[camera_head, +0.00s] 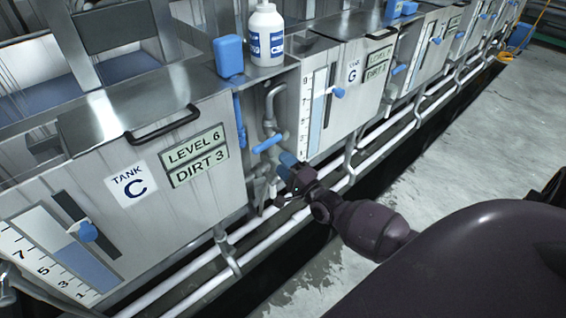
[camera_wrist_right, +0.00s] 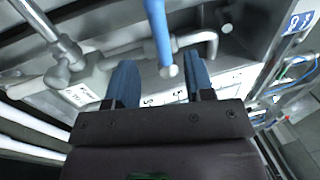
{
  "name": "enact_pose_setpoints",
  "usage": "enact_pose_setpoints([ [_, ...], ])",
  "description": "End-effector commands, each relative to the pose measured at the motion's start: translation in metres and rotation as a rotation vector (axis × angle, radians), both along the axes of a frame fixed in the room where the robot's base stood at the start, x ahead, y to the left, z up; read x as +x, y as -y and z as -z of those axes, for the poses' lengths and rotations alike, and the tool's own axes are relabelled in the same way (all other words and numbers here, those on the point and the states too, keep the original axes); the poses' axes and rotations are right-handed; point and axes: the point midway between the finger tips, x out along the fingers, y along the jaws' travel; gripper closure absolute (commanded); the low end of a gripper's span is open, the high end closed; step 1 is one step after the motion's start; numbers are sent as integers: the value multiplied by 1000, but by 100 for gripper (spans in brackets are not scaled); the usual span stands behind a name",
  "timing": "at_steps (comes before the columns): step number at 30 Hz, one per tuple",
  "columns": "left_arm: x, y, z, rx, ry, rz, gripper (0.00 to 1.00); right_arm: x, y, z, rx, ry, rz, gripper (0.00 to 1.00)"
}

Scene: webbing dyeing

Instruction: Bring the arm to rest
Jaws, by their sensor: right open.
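My right arm (camera_head: 375,225) reaches in from the lower right. Its dark right gripper (camera_head: 287,165) has blue fingers and is beside the pipes between tank C (camera_head: 90,215) and tank G (camera_head: 345,85). In the wrist view the two blue fingers of the right gripper (camera_wrist_right: 160,82) stand apart with nothing held between them. A blue valve lever (camera_wrist_right: 160,35) with a pale end shows just beyond the gap; whether it touches a finger cannot be told. A blue lever (camera_head: 267,142) also shows close to the gripper in the head view. My left gripper is out of view.
White pipes (camera_head: 270,240) run along the tank fronts. A white bottle (camera_head: 264,35) and a blue box (camera_head: 229,55) stand on the tank top. Open grey floor (camera_head: 460,150) lies to the right, with a yellow hose (camera_head: 540,25) far back.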

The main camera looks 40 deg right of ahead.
Motion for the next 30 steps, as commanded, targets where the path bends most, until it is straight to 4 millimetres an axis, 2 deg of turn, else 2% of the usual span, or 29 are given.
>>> enact_pose_setpoints([
  [10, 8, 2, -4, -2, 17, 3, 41, 0, 0, 0, -17, 1, 3, 52],
  [14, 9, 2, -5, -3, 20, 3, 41, 1, -1, 5, -135, -22, 16, 52],
  [17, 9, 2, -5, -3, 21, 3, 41, 3, -9, 11, -337, -59, 10, 52],
  [21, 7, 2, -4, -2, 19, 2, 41, 5, -34, 7, -686, -80, -26, 52],
  [23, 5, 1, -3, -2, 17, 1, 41, -1, -46, 7, -836, -89, -42, 52],
  [26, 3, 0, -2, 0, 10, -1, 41, -20, -65, 10, -1084, -111, -75, 52],
  [29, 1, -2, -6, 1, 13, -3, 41, -50, -81, 15, -1328, -141, -111, 52],
  [30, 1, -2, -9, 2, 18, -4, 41, -66, -86, 17, -1424, -158, -130, 52],
])
